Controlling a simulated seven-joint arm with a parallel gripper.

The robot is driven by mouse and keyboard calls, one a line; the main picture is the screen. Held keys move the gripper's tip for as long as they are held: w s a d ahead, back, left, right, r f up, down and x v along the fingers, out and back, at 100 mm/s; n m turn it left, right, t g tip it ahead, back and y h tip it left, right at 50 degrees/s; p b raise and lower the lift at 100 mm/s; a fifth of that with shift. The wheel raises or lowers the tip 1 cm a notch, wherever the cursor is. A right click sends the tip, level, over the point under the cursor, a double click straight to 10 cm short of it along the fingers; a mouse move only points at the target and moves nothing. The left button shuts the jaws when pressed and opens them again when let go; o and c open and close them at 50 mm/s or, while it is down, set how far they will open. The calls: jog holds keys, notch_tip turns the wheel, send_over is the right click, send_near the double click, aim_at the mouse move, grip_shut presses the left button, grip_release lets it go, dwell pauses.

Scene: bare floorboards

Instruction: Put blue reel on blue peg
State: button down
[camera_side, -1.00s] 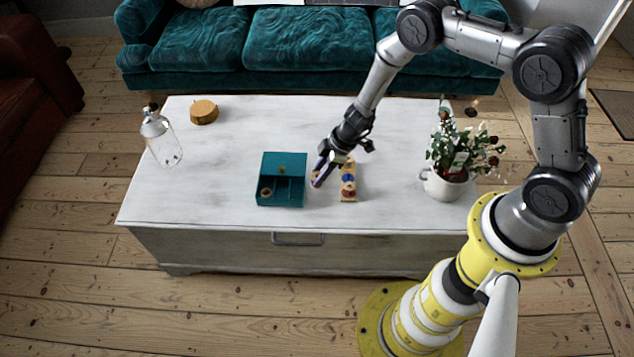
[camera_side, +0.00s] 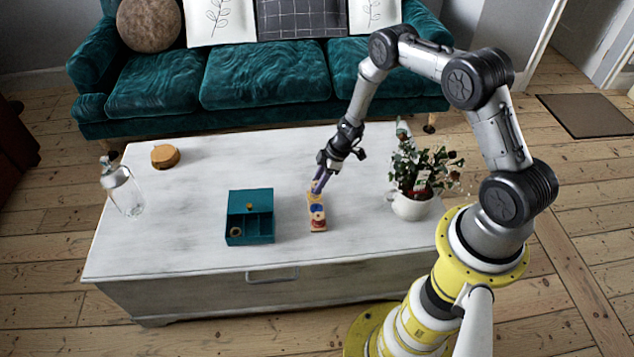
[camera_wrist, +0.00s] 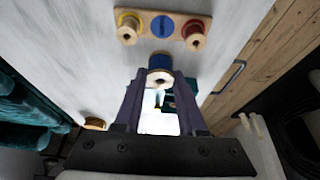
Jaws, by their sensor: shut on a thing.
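The peg board (camera_side: 318,225) is a small wooden strip on the table with yellow, blue and red places. In the wrist view, the blue peg (camera_wrist: 163,27) is the bare middle place, between a reel on the yellow place (camera_wrist: 130,27) and one on the red place (camera_wrist: 195,35). My gripper (camera_wrist: 160,82) is shut on the blue reel (camera_wrist: 160,61), whose pale wooden end faces the camera. In the side view my gripper (camera_side: 317,188) is at the far end of the board and partly hides it. The reel's height above the board is unclear.
A teal divided box (camera_side: 262,228) stands left of the board, with a small wooden piece inside. A potted plant (camera_side: 410,205) is to the right. A glass bottle (camera_side: 122,190) and a round wooden block (camera_side: 165,156) stand at the left. The table's front is clear.

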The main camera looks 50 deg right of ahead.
jog(key=shift+f, duration=2.5)
jog(key=shift+f, duration=1.75)
jog(key=shift+c, duration=2)
grip_release()
jog(key=shift+r, duration=3.55)
jog(key=shift+a, duration=0.1)
